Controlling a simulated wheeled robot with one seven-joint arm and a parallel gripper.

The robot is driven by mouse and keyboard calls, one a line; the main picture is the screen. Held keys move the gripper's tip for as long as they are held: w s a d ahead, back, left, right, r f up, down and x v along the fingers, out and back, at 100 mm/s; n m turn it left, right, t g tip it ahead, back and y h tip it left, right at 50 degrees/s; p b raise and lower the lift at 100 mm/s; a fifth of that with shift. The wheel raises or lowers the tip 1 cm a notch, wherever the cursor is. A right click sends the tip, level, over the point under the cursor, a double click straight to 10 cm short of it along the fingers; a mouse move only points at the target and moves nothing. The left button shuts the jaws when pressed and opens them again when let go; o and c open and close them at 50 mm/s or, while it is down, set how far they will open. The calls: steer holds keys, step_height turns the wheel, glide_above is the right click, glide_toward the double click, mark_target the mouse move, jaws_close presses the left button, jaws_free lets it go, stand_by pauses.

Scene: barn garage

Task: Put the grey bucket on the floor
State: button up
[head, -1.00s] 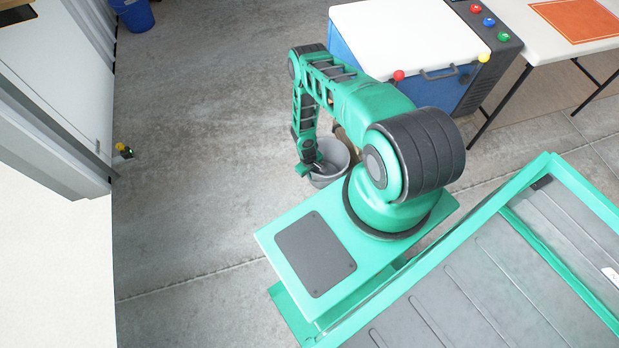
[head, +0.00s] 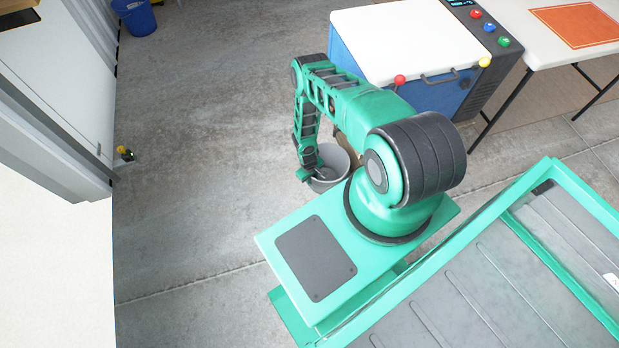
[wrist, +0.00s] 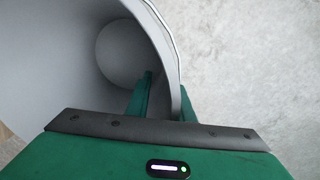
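The grey bucket (head: 338,158) is in the head view just beyond my base, partly behind my arm. My gripper (head: 318,172) is at its left side, small and partly hidden in this view. In the wrist view the open bucket (wrist: 55,60) fills the left half, its round bottom seen inside. My gripper (wrist: 165,100) has one green finger inside the bucket and the other outside, close together across the wall at the rim. It appears shut on that wall. Whether the bucket's bottom touches the floor (head: 220,130) cannot be told.
A blue box with a white lid (head: 395,45) stands behind the bucket, beside a white table (head: 550,50). A blue bucket (head: 136,18) is at the far left. A pale cabinet (head: 60,90) lines the left. The concrete floor left of my arm is clear.

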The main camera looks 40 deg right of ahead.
step_height(320, 180, up, 12)
steer(key=a, duration=0.1)
steer(key=w+d+r+m, duration=0.1)
steer(key=w+d+r, duration=0.25)
steer(key=r, duration=0.65)
steer(key=w+d+r, duration=0.2)
steer(key=w+r, duration=0.3)
steer(key=r, duration=0.5)
steer(key=s+d+r+m+h, duration=0.1)
steer(key=d+r, duration=0.1)
steer(key=r, duration=1)
steer(key=s+d+r+m, duration=0.1)
steer(key=d+r, duration=0.1)
steer(key=r, duration=0.9)
steer(key=s+r+m, duration=0.1)
steer(key=s+r, duration=0.5)
steer(key=r, duration=0.4)
steer(key=s+r+m, duration=0.1)
steer(key=s+r, duration=0.5)
steer(key=r, duration=0.4)
steer(key=s+a+r+m+y, duration=0.1)
steer(key=s+a+r, duration=0.3)
steer(key=s, duration=0.5)
steer(key=s+a+r+m+y, duration=0.1)
steer(key=s+a+r, duration=0.3)
steer(key=s, duration=0.6)
step_height(320, 180, up, 2)
steer(key=shift+s+r+m, duration=0.1)
steer(key=shift+s+m, duration=0.2)
steer(key=shift+a, duration=0.1)
